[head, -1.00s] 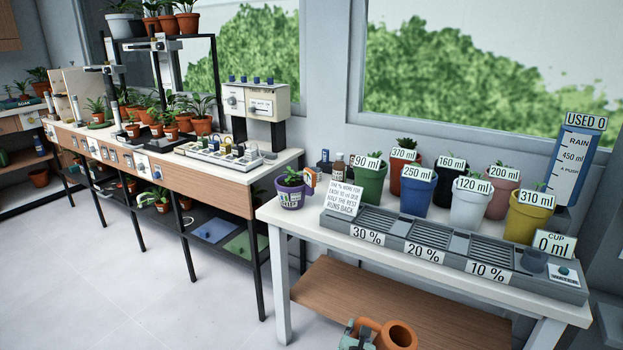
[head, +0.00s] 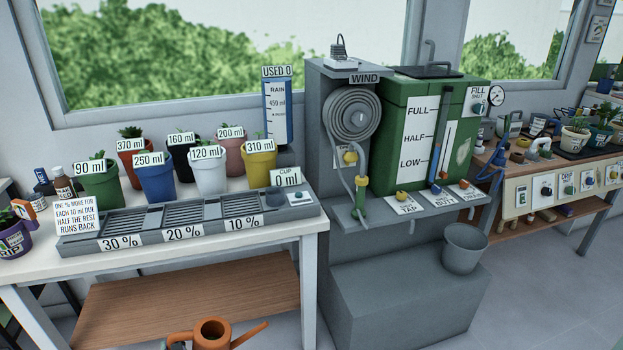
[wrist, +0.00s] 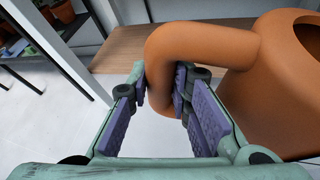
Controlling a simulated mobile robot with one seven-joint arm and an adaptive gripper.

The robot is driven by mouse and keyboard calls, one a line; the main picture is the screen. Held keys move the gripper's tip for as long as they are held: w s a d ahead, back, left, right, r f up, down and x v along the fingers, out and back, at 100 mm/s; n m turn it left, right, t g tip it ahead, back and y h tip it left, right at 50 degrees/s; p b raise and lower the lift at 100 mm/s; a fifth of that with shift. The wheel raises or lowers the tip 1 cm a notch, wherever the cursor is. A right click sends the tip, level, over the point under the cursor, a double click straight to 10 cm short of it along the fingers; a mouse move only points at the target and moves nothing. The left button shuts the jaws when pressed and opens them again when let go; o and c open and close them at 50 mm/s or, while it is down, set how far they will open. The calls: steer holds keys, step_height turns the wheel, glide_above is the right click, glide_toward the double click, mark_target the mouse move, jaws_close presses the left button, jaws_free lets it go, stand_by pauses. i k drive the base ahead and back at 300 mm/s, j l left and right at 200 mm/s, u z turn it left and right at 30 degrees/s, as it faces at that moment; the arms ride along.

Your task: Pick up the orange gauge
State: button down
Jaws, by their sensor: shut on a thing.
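My gripper (wrist: 160,85) is shut on the curved handle of an orange watering can (wrist: 250,75) in the wrist view. Its purple pads lie on both sides of the handle. In the head view the watering can (head: 212,333) shows at the bottom edge, its spout pointing right; only a sliver of my gripper shows beside it. A small orange piece with a pale face (head: 24,209) stands at the purple pot at the far left, partly cut off. It may be the orange gauge; I cannot tell for sure. It is well away from my gripper.
The white table (head: 140,262) holds a grey tray (head: 205,232) and several coloured pots. A wooden shelf (head: 190,300) lies beneath. A green tank (head: 425,125) and a grey bucket (head: 464,247) stand to the right. Floor (head: 550,300) is clear at lower right.

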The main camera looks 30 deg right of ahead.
mark_target(25, 209)
steer(key=z, duration=1.15)
steer(key=j+z, duration=0.15)
steer(key=z, duration=0.2)
steer(key=i+j+z, duration=0.1)
steer(key=z, duration=0.3)
steer(key=j+z, duration=1.1)
steer(key=k+j+z, duration=0.1)
steer(key=j, duration=0.2)
steer(key=k+j, duration=0.1)
steer(key=j, duration=0.2)
steer(key=k+j+z, duration=0.15)
steer(key=i+j, duration=0.05)
steer(key=j, duration=0.05)
